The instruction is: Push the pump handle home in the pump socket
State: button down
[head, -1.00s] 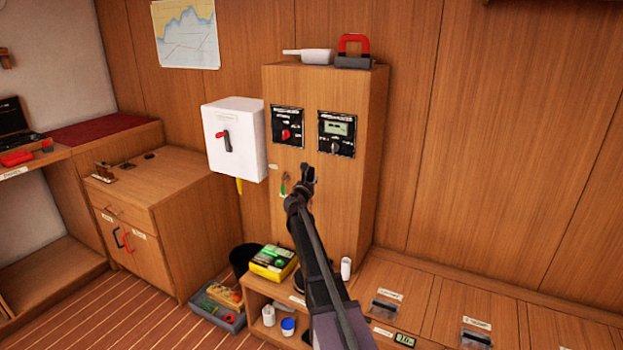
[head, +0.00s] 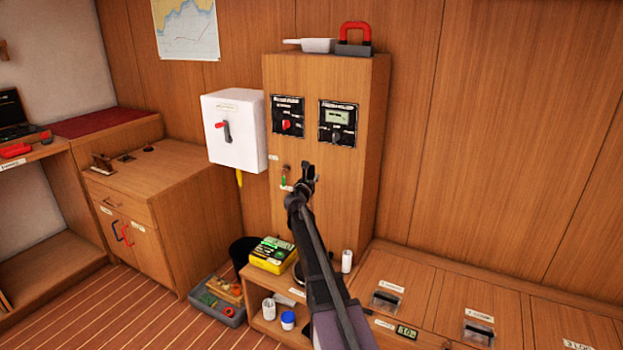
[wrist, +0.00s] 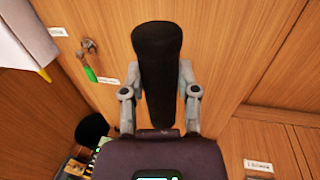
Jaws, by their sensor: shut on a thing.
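My gripper (head: 308,179) is in front of the tall wooden cabinet, below its two black panels. In the wrist view my gripper (wrist: 158,85) has a finger on each side of a thick black grip, which looks like the pump handle (wrist: 157,50). The fingers are shut on it, and it points away from the wrist towards the wood. Its far end and any contact there cannot be made out. I cannot pick out the pump socket in either view; it may be hidden behind the handle or my arm.
The tall cabinet (head: 343,215) has a small fitting with a green tag (head: 284,180) left of my gripper. A white switch box (head: 235,130) is further left. A yellow box (head: 272,256) and white cup (head: 346,261) stand on the low bench near my arm.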

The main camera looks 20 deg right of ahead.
jog(key=shift+f+b, duration=0.8)
jog(key=shift+f, duration=0.3)
jog(key=shift+f+b, duration=0.8)
dwell(1.7)
jog(key=shift+f+b, duration=2.7)
dwell(0.4)
jog(key=shift+r+p, duration=0.5)
dwell(0.8)
